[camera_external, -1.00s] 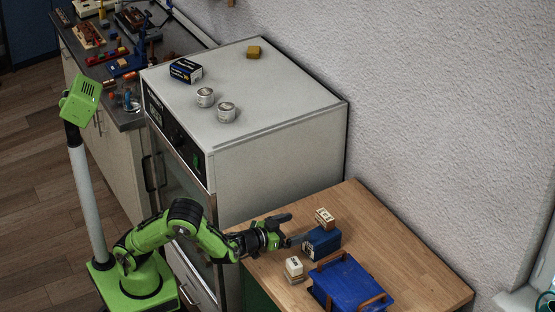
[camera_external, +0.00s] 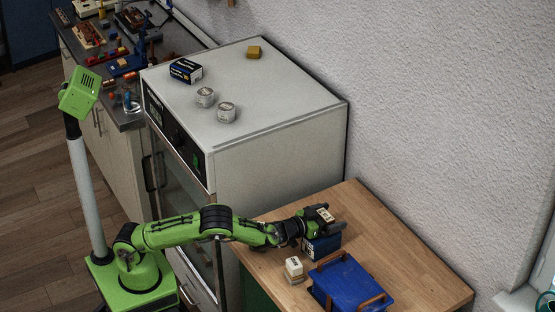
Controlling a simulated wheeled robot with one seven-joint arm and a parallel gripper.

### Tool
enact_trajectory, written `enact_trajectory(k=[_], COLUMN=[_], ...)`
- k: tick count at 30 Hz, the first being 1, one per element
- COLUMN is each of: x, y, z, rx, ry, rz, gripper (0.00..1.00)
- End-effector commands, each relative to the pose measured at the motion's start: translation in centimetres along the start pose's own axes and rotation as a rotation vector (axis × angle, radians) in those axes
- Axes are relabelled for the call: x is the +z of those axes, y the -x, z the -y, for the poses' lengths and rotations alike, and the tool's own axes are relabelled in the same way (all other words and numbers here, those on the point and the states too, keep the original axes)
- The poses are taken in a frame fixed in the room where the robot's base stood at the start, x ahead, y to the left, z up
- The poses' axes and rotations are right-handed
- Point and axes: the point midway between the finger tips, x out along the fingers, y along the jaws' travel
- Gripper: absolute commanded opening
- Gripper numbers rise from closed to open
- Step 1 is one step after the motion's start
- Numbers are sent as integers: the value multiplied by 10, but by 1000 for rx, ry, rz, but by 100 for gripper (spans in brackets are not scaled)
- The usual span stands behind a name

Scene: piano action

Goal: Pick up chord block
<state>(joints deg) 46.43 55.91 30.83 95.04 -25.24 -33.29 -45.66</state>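A small wood-coloured block with a marked cream face (camera_external: 325,215) is at the blue box on the wooden counter; it may be the chord block, but its markings are too small to read. My gripper (camera_external: 322,220) is at this block, with its dark fingers on either side of it. I cannot tell whether the fingers touch or grip it. The blue box (camera_external: 322,248) is just below my gripper and partly hidden by it. A second cream block (camera_external: 293,267) stands on the counter in front of the blue box.
A large blue case with wooden handles (camera_external: 345,284) lies at the counter's front. The wooden counter (camera_external: 400,255) is clear on the right, up to the wall. A tall white appliance (camera_external: 280,85) stands behind and left, with two cans and a dark box on top.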

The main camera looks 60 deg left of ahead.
Motion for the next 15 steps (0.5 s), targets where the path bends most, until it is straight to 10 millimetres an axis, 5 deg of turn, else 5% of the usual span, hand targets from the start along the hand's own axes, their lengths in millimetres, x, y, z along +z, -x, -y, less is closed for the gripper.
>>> enact_trajectory(k=[9, 15], x=[0, -2], y=[0, 0], z=[0, 0], rx=[0, 0], ry=[0, 1], rz=[0, -1], gripper=[48, 43])
